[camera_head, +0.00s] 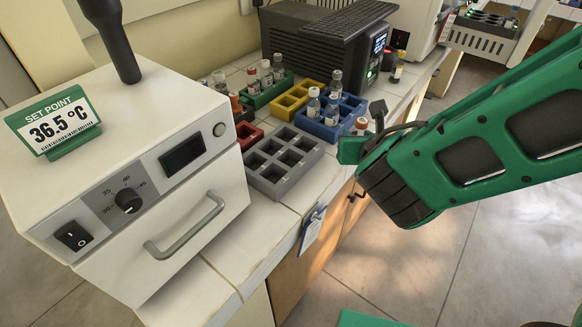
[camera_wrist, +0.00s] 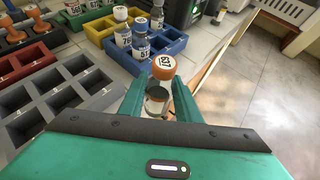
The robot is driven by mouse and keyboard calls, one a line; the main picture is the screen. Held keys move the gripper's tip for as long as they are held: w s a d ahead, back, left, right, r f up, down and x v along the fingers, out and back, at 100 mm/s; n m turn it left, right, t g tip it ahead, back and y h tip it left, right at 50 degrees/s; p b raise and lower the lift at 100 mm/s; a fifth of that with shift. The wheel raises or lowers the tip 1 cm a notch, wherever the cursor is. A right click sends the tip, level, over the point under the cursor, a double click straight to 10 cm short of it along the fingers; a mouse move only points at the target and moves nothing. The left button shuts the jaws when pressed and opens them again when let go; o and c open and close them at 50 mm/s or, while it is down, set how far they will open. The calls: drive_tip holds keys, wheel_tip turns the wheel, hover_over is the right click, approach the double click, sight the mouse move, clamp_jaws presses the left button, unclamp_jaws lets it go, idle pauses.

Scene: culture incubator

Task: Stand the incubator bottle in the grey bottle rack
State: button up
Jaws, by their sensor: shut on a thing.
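A blue rack (camera_head: 327,128) with several bottles, a yellow rack (camera_head: 290,101), a green rack (camera_head: 262,97) and a red rack (camera_head: 249,134) stand around the grey one. The white incubator (camera_head: 150,130) with its front closed is at left. The bench edge runs close below my gripper.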

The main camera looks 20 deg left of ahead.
drive_tip(key=s+a+r+n+g+y, duration=0.1)
drive_tip(key=s+a+r+n+y, duration=0.1)
drive_tip(key=s+a+r, duration=0.35)
drive_tip(key=s+a+r+n+g+y, duration=0.1)
drive_tip(key=s+a+r+n+y, duration=0.15)
drive_tip(key=s, duration=0.65)
drive_tip(key=shift+m+h, duration=0.35)
drive_tip(key=shift+s+d+f+x, duration=0.1)
drive_tip(key=shift+s+f+x, duration=0.25)
drive_tip(key=shift+x, duration=2.2)
drive_tip(key=shift+s+d+f+x, duration=0.1)
drive_tip(key=shift+f+x, duration=0.4)
drive_tip(key=shift+x, duration=2.05)
drive_tip(key=shift+s+d+f+x, duration=0.1)
drive_tip(key=shift+s+f+x, duration=0.25)
drive_tip(key=shift+x, duration=2.2)
drive_tip(key=shift+w+f, duration=0.1)
drive_tip(key=shift+f, duration=0.1)
drive_tip(key=o, duration=1.1)
drive_tip(key=shift+o, duration=0.3)
